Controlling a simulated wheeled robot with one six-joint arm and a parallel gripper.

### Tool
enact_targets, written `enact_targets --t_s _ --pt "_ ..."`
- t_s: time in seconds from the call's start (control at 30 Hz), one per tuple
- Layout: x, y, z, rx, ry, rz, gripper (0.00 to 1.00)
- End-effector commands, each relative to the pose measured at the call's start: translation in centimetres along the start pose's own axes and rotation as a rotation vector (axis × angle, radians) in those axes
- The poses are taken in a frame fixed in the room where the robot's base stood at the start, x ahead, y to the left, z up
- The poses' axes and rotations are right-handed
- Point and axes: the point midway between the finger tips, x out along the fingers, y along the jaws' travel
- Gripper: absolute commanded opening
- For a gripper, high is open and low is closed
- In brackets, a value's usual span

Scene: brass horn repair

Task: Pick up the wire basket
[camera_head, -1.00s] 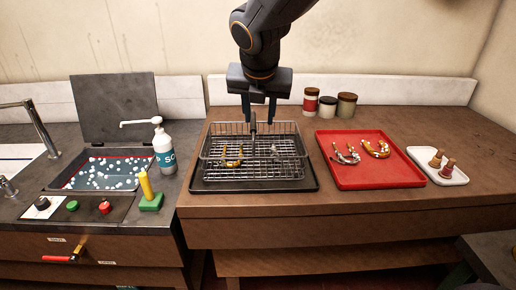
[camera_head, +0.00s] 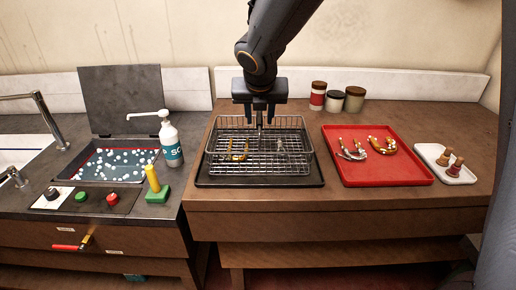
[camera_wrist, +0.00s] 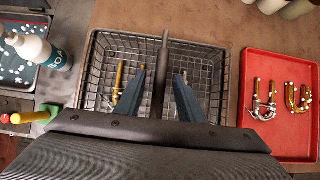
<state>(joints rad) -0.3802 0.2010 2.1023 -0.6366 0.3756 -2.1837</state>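The wire basket (camera_head: 214,150) stands on a dark tray (camera_head: 312,178) on the wooden bench. Its upright dark handle (camera_wrist: 162,70) rises in the middle of the wrist view. A curved brass piece (camera_head: 237,154) and a smaller, paler piece (camera_head: 280,146) lie inside the basket. My gripper (camera_head: 260,118) points down over the basket. It is open, with one finger on each side of the handle. In the wrist view my gripper (camera_wrist: 160,73) shows gaps between both fingers and the handle. Exact finger height on the handle is hard to tell.
A red tray (camera_head: 425,176) with curved horn pieces lies to the right, then a small white tray (camera_head: 470,176). Several jars (camera_head: 335,101) stand behind. On the left are a bead-filled basin (camera_head: 85,176) with raised lid, a pump bottle (camera_head: 171,142) and a yellow-and-green stand (camera_head: 158,195).

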Motion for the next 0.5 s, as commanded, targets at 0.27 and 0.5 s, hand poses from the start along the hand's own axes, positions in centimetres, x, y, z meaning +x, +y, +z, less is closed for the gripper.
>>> enact_targets --t_s 0.27,0.5 --pt "0.0 0.09 -0.01 -0.001 0.0 0.001 0.23" --pt "-0.01 0.12 -0.02 -0.001 0.0 0.001 0.0"
